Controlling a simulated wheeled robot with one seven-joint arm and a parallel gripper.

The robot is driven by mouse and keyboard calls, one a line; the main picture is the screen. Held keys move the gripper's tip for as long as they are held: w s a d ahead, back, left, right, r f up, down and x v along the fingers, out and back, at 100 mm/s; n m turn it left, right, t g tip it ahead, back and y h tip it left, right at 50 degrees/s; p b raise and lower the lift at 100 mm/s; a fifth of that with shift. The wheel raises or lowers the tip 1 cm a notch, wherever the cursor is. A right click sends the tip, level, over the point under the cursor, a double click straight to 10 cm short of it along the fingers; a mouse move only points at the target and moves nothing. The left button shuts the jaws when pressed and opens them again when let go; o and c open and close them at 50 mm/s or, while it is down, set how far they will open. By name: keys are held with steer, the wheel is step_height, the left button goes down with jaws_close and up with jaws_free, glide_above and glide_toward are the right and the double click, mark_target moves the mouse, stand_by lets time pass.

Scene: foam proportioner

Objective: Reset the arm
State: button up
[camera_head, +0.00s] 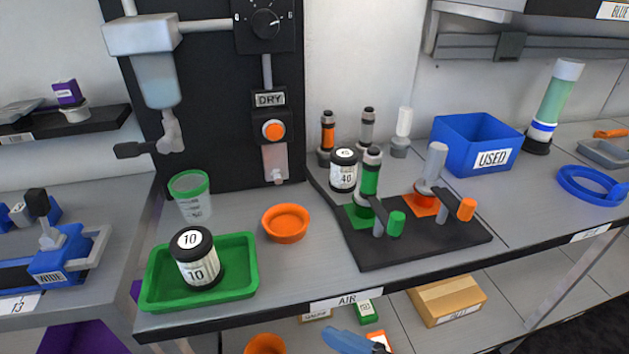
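My gripper and arm do not show in the head camera view, so I cannot see whether the gripper is open or shut. On the bench, a black jar with white labels reading 10 (197,262) stands upright in a green tray (160,300). A second black jar, labelled 40 (343,171), stands at the back left of a black board (425,250). The board also bears a green-banded valve (370,178) and an orange-based valve (434,172).
A clear cup with a green rim (192,200) and an orange dish (285,222) stand behind the tray. A blue USED bin (460,133) stands at the back right. A wall dispenser (158,80) with a lever overhangs the left. A cardboard box (446,300) sits on the lower shelf.

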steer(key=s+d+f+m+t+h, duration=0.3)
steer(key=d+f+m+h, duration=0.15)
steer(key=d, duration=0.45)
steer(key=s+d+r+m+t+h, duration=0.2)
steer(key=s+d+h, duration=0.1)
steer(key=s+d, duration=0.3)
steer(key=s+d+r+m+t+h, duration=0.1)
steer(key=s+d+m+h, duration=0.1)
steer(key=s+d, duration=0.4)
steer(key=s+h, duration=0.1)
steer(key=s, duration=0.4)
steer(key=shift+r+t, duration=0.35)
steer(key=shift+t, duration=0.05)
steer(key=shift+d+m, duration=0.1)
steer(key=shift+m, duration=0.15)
